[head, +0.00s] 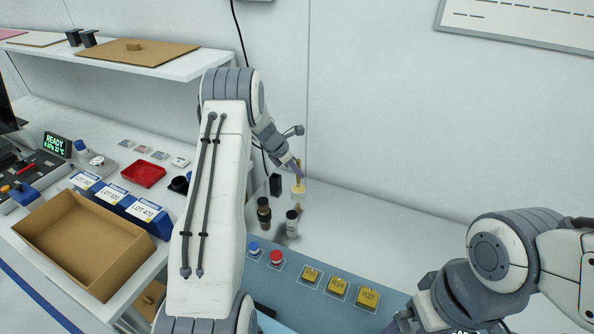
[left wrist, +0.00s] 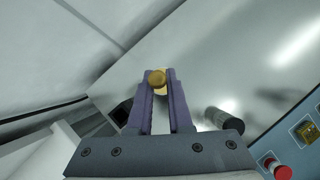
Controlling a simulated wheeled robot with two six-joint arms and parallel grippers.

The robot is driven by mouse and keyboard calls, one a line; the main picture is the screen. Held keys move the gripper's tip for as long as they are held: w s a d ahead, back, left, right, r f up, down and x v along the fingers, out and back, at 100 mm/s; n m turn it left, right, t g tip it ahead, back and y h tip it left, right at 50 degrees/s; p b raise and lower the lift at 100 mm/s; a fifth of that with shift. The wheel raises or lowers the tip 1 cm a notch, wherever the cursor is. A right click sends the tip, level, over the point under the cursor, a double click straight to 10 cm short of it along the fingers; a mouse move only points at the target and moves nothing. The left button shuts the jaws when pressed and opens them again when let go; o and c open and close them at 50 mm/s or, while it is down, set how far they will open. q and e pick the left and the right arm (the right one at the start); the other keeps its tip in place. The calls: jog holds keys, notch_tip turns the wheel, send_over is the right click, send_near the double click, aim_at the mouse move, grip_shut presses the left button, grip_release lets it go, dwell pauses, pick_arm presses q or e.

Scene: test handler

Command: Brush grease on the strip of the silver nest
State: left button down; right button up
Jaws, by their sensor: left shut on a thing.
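My left gripper (head: 297,168) is shut on a wooden brush handle (head: 297,177), held upright over the pale bench. The round golden end of the handle (left wrist: 157,78) shows between the purple fingers (left wrist: 160,84) in the left wrist view. A pale yellow and whitish pot (head: 298,193) is at the lower end of the brush. I cannot tell whether the bristles are inside it or above it. I cannot make out the silver nest or its strip in either view. My right arm comes in at the right, its gripper outside the picture.
A brown bottle (head: 264,211) and a dark bottle with a pale label (head: 291,223) stand close to the pot. A black block (head: 275,185) is behind them. A blue panel (head: 320,298) with buttons and yellow tags lies in front. The bench to the right is clear.

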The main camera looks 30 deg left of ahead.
aim_at(300, 160)
pick_arm(q)
jog(key=shift+f+b, duration=0.3)
jog(key=shift+f, duration=0.2)
dwell(0.8)
jog(key=shift+f, duration=0.1)
dwell(1.0)
notch_tip(300, 160, up, 7)
jog(key=p, duration=0.6)
jog(key=shift+p, duration=0.3)
dwell(0.6)
